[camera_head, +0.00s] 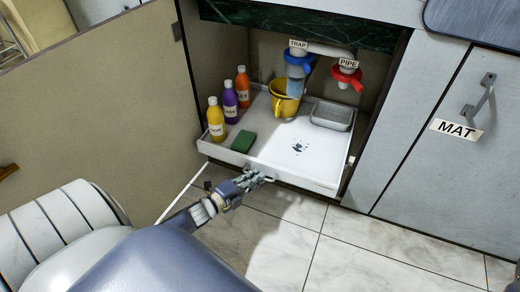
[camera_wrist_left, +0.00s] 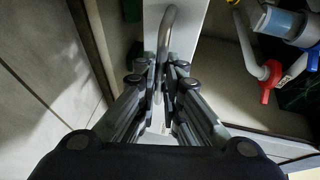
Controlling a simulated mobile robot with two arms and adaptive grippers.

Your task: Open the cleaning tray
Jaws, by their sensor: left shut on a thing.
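The cleaning tray (camera_head: 265,152) is a white pull-out tray in the under-sink cabinet, and its front edge stands near the cabinet opening. My left gripper (camera_head: 266,178) is at the middle of the tray's front. In the left wrist view the tray front shows as a white strip, with a curved metal handle (camera_wrist_left: 166,35) on it. The gripper's fingers (camera_wrist_left: 162,88) are shut around that handle. On the tray are several bottles, including a yellow one (camera_head: 216,122), a green sponge (camera_head: 243,141), a yellow cup (camera_head: 283,100) and a grey container (camera_head: 331,116). My right gripper is not in view.
The cabinet door (camera_head: 95,105) stands open on the left. Blue trap (camera_head: 298,62) and red pipe (camera_head: 346,77) parts hang above the tray. A closed door labelled MAT (camera_head: 456,130) is at the right. Tiled floor (camera_head: 345,245) in front is clear.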

